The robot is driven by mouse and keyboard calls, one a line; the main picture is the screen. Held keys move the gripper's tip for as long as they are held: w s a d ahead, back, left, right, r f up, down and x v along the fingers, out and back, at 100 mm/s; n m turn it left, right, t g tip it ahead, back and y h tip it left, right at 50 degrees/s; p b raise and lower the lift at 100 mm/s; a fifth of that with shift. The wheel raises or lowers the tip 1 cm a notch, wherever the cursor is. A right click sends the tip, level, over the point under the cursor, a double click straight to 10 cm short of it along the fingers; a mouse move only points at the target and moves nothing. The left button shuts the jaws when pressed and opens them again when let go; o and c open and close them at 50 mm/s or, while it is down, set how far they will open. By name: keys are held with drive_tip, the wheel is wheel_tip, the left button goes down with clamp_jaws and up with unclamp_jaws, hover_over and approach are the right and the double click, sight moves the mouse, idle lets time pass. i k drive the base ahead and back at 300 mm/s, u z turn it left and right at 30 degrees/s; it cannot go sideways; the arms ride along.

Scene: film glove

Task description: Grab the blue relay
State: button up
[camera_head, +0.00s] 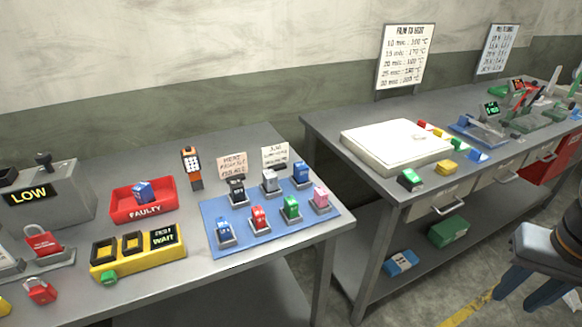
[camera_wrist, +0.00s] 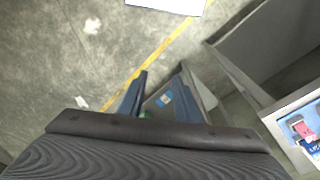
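Several small relays stand in holders on a blue mat (camera_head: 275,228) on the left table. A blue relay (camera_head: 226,229) is at the mat's front left and another blue relay (camera_head: 301,173) at its back right. A third blue relay (camera_head: 143,189) lies in the red tray marked FAULTY (camera_head: 143,211). In the wrist view, part of a blue relay (camera_wrist: 314,147) shows at the right edge beside a pink relay (camera_wrist: 302,128). My gripper (camera_head: 530,292) is at the far right, away from the mat. Its two fingers (camera_wrist: 160,97) are apart and empty over the floor.
Black, grey, red, green and pink relays share the mat. A yellow panel reading WAIT (camera_head: 138,248) stands left of it, with small signs (camera_head: 232,165) behind. The right table (camera_head: 345,128) carries a white box (camera_head: 396,145). Floor space is open below my gripper.

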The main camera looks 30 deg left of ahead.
sight(301, 170)
drive_tip(key=u, duration=0.6)
drive_tip(key=i, duration=0.85)
drive_tip(key=u, duration=0.7)
